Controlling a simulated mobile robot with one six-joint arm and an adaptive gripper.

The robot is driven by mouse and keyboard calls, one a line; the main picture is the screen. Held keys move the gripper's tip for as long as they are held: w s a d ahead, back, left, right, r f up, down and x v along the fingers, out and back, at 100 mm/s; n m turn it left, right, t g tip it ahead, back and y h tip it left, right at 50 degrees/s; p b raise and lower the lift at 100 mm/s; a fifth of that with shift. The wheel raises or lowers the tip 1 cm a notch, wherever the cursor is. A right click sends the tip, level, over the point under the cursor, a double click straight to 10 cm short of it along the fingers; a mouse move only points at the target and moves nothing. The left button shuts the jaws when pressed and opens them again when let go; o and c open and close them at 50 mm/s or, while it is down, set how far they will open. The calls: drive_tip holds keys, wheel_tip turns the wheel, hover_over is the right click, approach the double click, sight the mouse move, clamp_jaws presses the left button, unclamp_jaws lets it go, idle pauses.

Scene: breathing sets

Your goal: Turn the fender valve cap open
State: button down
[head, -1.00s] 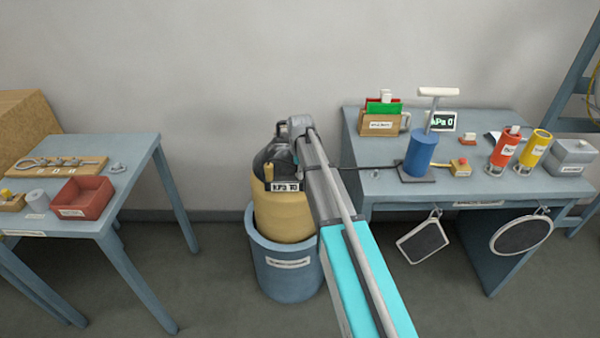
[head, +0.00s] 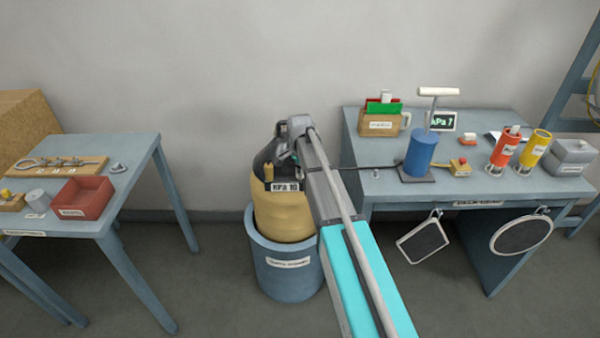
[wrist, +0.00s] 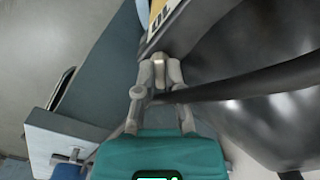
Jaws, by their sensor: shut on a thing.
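The fender is a tan cylinder (head: 282,218) with a dark upper part (head: 265,147), standing upright in a blue round holder (head: 285,270). A gauge plate (head: 284,186) on its front reads about KPA 10. My gripper (wrist: 160,70) is at the fender's dark upper part in the wrist view, its two grey fingers shut on a small pale piece, the valve cap (wrist: 159,73), mostly hidden between them. The dark curved surface (wrist: 262,85) lies close on the right. In the head view my arm hides the fender's right side. How far the cap is turned cannot be told.
A right table holds a blue pump (head: 420,153), a kPa display (head: 442,121) and red and yellow cylinders (head: 504,147). A dark hose (head: 372,166) runs from the pump toward the fender. A left table carries a red tray (head: 82,197). Floor between left table and holder is clear.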

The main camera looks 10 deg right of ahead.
drive_tip(key=n, duration=0.4)
drive_tip(key=shift+n, duration=0.3)
drive_tip(key=n, duration=0.5)
idle(0.4)
drive_tip(key=c, duration=0.7)
unclamp_jaws()
drive_tip(key=shift+c, duration=0.2)
